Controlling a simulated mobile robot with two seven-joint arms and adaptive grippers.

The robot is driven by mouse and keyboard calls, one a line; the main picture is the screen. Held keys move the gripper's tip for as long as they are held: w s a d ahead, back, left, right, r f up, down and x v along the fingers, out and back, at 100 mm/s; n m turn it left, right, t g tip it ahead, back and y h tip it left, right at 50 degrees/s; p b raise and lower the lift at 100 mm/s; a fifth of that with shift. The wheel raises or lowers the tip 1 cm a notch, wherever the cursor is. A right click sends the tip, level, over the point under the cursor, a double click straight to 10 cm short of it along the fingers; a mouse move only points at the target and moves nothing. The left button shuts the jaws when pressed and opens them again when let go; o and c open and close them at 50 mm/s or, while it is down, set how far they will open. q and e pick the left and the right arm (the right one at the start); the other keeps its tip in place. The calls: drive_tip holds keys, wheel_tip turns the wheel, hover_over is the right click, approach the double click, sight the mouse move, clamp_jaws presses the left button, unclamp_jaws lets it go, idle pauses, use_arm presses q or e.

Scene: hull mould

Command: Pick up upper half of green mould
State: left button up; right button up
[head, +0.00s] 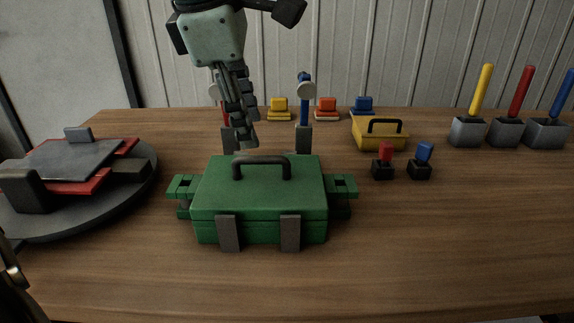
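The green mould (260,228) stands closed on the wooden table, in the middle of the head view. Its upper half (285,192) is a green lid with a dark arched handle (262,168) on top. Green side flanges stick out left and right, and two grey clamps (229,233) cross the front seam.
A dark round plate (140,195) with a red and grey mould (70,160) is at left. A yellow mould (380,138) and small red and blue handled pieces (383,168) stand right. Grey blocks with coloured handles (468,132) are far right. The front right table is clear.

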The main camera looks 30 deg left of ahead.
sight(260, 157)
use_arm(q)
drive_tip(key=x, duration=0.7)
drive_tip(key=shift+s+f, duration=0.1)
drive_tip(key=shift+f, duration=0.05)
drive_tip(key=shift+c, duration=0.3)
clamp_jaws()
